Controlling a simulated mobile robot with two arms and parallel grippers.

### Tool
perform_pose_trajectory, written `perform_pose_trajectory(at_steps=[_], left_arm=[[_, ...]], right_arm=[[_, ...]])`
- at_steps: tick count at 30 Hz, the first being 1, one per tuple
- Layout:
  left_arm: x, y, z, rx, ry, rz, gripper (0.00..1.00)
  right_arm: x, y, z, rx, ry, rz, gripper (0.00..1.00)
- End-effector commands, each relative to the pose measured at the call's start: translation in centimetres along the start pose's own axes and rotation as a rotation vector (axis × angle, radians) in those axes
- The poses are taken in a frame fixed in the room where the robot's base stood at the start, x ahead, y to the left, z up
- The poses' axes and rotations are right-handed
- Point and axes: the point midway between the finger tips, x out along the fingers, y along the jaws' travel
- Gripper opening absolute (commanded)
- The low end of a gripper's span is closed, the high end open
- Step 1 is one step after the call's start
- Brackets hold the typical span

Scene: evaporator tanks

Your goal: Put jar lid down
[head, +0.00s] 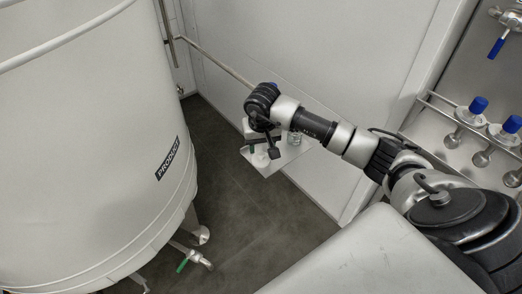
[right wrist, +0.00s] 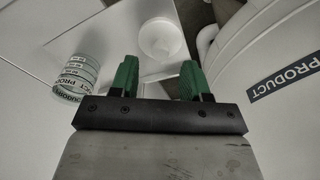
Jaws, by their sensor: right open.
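The jar lid (right wrist: 161,38) is white and round and lies on a small white shelf (head: 290,163). In the right wrist view it sits just beyond the fingertips, near the shelf's edge. My right gripper (right wrist: 158,72) has green fingers spread apart with nothing between them. In the head view my right gripper (head: 263,147) is over the shelf and partly hides what is on it. A clear glass jar (right wrist: 78,74) with a printed label stands on the shelf left of the gripper in the wrist view; the jar also shows in the head view (head: 295,138). My left gripper is out of view.
A large white tank (head: 80,130) marked PRODUCT fills the left, with a green-handled valve (head: 195,257) low down. A wall rack (head: 455,125) with blue-capped bottles (head: 472,112) is at the right. Dark open floor (head: 235,215) lies between tank and wall.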

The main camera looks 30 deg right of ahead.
Motion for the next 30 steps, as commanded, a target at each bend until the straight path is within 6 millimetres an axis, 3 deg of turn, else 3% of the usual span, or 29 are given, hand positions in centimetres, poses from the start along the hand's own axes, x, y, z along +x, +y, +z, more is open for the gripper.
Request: perform_pose_trajectory(at_steps=[6, 12, 30], left_arm=[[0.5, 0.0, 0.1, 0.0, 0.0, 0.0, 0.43], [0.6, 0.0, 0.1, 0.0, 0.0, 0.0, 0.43], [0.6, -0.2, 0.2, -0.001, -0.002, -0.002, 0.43]], right_arm=[[-4.9, 0.0, -0.1, 0.0, 0.005, -0.001, 0.47], [-7.7, 0.0, -0.1, 0.0, 0.002, -0.001, 0.47], [-8.6, 0.0, 0.0, 0.0, -0.001, 0.0, 0.47]])
